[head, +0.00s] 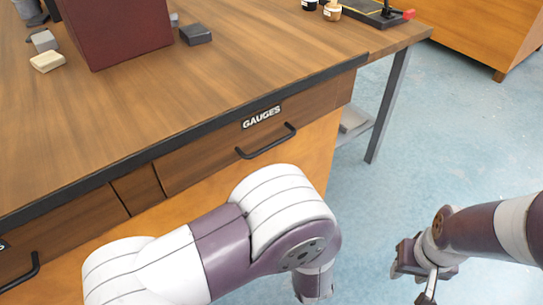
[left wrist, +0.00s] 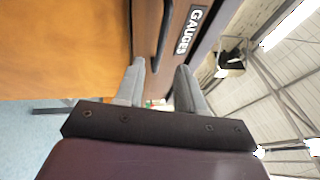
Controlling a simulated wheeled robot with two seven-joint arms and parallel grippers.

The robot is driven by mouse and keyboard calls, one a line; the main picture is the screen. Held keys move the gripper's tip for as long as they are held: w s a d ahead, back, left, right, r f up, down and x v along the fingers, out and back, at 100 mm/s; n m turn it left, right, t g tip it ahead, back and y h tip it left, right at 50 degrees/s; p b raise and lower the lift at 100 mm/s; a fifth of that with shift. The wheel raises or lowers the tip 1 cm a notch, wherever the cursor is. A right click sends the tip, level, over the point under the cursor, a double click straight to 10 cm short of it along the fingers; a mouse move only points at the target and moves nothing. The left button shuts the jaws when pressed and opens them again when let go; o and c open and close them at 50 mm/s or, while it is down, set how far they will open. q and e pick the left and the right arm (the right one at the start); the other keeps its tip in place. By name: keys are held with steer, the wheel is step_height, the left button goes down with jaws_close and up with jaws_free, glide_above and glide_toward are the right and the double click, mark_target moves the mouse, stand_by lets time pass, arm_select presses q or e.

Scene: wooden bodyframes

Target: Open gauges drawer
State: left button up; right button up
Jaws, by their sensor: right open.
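The gauges drawer (head: 205,160) is a brown wooden front under the tabletop, with a GAUGES label (head: 262,117) and a black bar handle (head: 266,141). It looks shut, flush with its surroundings. In the left wrist view the handle (left wrist: 163,38) and label (left wrist: 190,29) show beyond my left gripper (left wrist: 160,68). Its two grey fingers are apart, with the handle in line with the gap between them; I cannot tell whether they touch it. My right gripper (head: 421,284) is open and empty over the floor.
The wooden tabletop (head: 160,100) has a black edge strip. A dark red box (head: 115,30), small blocks (head: 196,34) and small jars (head: 331,10) stand on it. Another drawer handle (head: 20,272) is at lower left. Blue floor (head: 450,120) is clear at right.

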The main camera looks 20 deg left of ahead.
mark_target(270, 145)
arm_select(q)
steer(key=b+x, duration=0.1)
steer(key=x, duration=0.8)
steer(key=shift+w+a+r+b, duration=0.15)
steer(key=shift+a+b, duration=0.1)
steer(key=shift+b, duration=0.1)
jaws_close()
